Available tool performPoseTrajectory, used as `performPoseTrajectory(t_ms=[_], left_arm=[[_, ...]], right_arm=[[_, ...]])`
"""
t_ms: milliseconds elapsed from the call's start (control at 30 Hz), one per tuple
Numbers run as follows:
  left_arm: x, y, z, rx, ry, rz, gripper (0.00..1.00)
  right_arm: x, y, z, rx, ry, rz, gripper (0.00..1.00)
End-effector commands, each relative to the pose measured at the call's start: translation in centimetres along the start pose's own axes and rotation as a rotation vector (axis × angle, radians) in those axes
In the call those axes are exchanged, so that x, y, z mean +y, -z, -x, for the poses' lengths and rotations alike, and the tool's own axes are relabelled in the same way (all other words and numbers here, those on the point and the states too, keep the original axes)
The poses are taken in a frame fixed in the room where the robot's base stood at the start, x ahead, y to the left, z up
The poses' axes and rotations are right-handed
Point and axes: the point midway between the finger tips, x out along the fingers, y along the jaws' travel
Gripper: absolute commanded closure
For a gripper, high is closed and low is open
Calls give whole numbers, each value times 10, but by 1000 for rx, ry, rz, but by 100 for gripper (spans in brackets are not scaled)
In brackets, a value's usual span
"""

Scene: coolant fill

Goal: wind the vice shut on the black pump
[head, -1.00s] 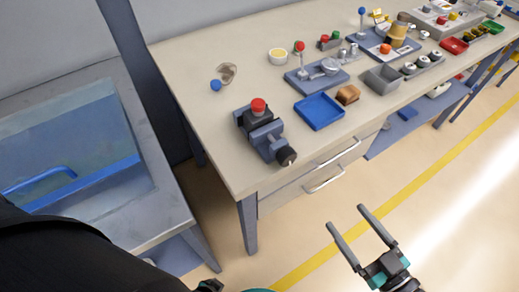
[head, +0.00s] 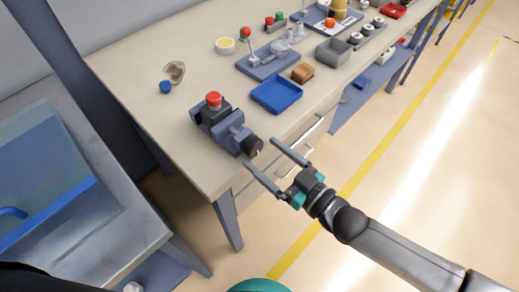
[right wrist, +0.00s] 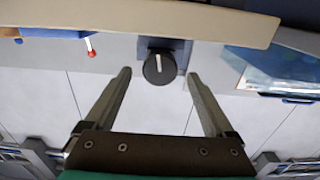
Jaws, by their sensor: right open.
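The blue-grey vice (head: 229,131) sits at the near edge of the workbench. The black pump (head: 209,115), with a red cap (head: 213,98) on top, stands at the vice's far end; whether the jaws touch it cannot be told. The vice's round black handle knob (head: 252,146) points out over the bench edge. My right gripper (head: 260,153) is open, its fingertips close to the knob. In the right wrist view the knob (right wrist: 159,69) with a white mark appears between the two open fingers, apart from both. My left gripper is not in view.
A blue tray (head: 277,95), a brown block (head: 303,73) and a grey-blue fixture (head: 267,60) stand behind the vice. A blue cap (head: 166,87) lies to its left. Drawer handles (head: 300,137) stick out below the bench edge near my right gripper. The floor in front is clear.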

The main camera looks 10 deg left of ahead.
Motion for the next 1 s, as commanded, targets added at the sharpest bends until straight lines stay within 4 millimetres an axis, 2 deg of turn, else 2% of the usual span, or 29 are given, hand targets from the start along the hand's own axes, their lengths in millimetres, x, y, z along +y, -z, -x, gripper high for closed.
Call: performPoseTrajectory(t_ms=[100,200,533,1000], left_arm=[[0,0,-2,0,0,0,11],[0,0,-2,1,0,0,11],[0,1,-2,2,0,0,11],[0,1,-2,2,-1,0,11]], right_arm=[[0,0,-15,1,0,-1,11],[0,0,-21,0,0,0,11],[0,0,-24,-1,0,0,11],[0,0,-24,-1,0,0,63]])
